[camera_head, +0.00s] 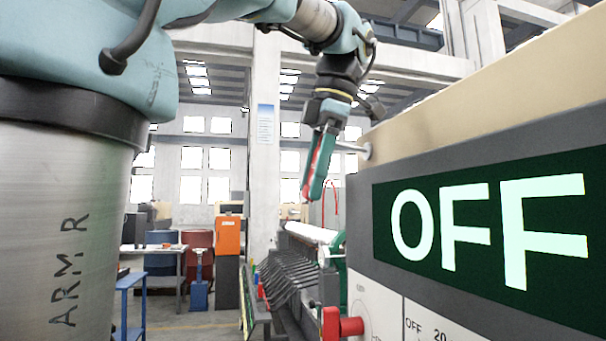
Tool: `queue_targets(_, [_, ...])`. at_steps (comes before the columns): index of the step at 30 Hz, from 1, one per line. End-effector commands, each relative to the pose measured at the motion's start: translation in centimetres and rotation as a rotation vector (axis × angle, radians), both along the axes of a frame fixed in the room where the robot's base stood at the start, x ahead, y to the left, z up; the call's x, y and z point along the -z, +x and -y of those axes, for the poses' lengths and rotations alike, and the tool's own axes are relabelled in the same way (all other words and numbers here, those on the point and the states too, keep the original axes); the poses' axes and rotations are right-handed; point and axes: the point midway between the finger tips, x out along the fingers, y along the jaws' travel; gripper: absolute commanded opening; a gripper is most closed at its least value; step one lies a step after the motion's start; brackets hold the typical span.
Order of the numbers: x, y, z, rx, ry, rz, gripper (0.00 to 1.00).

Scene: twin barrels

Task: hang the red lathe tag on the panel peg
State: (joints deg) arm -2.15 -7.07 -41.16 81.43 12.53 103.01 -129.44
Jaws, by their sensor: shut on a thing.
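My gripper (312,188) hangs from the arm at upper centre, pointing down and slightly left. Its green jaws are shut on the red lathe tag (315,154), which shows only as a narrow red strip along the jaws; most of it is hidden. The panel peg (350,148) is a pale rod sticking out leftward from a round base on the cream and grey panel at right. The peg's left end is close to the gripper in the picture, partly behind it; I cannot tell the gap in depth.
The large panel with a green OFF display (484,223) fills the right side. A red knob (341,325) sticks out below it. A thin red arch (331,183) shows beyond the gripper. An orange cabinet (229,236) and a blue table (132,290) stand lower left.

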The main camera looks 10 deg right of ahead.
Motion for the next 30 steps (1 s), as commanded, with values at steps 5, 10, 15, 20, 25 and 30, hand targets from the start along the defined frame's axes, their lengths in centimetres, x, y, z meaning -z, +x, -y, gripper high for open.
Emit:
queue_targets(5, [0.0,0.1,1.0,0.001,0.0,0.0,0.25])
queue_targets(10, [0.1,0.2,2.0,0.001,0.0,0.0,0.25])
queue_targets(15, [0.2,0.2,2.9,0.002,-0.001,0.0,0.25])
queue_targets(20, [0.5,0.2,3.4,0.001,0.001,0.0,0.25])
queue_targets(25, [0.7,0.3,3.6,-0.001,0.0,0.001,0.25])
queue_targets(30, [0.8,0.3,3.7,-0.001,0.0,0.001,0.25])
